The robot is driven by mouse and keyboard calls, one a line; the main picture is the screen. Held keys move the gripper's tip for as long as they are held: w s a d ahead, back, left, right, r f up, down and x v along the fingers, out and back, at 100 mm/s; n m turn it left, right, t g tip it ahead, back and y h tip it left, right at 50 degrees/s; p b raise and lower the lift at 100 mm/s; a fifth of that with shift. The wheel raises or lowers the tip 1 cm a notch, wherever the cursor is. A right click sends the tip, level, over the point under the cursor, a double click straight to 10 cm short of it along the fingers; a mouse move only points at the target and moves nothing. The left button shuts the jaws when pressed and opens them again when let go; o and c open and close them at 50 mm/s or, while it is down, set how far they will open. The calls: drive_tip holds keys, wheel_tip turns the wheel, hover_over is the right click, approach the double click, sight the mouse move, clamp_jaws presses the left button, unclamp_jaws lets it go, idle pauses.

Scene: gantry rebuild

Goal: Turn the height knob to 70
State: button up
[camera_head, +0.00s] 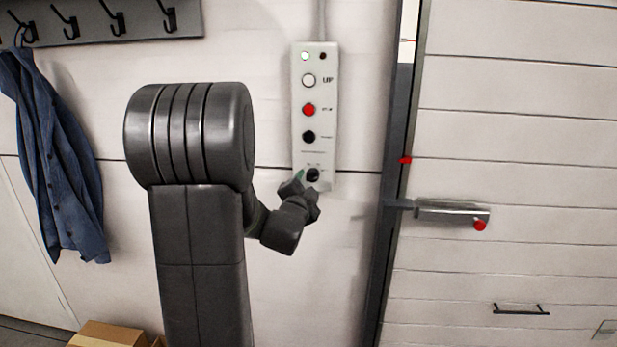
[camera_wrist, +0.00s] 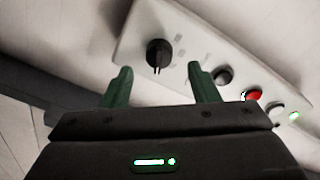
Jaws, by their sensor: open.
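The height knob (camera_head: 313,175) is a black dial at the bottom of a pale control panel (camera_head: 299,120) on the wall. My gripper (camera_head: 308,178) is just below and in front of the panel's lower end. In the wrist view, its two green fingers (camera_wrist: 160,85) stand apart, and the knob appears beyond and between their tips. I see no contact with the knob.
Above the knob are a black button (camera_head: 309,137), a red button (camera_head: 309,110), a white UP button (camera_head: 309,80) and a lit green lamp (camera_head: 305,56). Right of the panel is a dark vertical rail (camera_head: 391,180) with a latch (camera_head: 452,212). A blue shirt (camera_head: 52,150) hangs left.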

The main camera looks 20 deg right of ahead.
sight(311, 179)
drive_tip(key=shift+p+x, duration=0.4)
drive_tip(key=shift+x, duration=1.95)
drive_tip(key=shift+s+d, duration=0.1)
drive_tip(key=c, duration=1)
drive_tip(key=shift+f+b, duration=0.1)
drive_tip(key=shift+b, duration=0.3)
drive_tip(key=n+b, duration=0.3)
drive_tip(key=shift+f+n+b, duration=0.15)
drive_tip(key=shift+n+b, duration=0.15)
drive_tip(key=shift+b, duration=0.05)
drive_tip(key=shift+n+t+b, duration=0.4)
drive_tip(key=shift+n+b, duration=1.4)
drive_tip(key=shift+n, duration=0.9)
drive_tip(key=shift+r, duration=0.2)
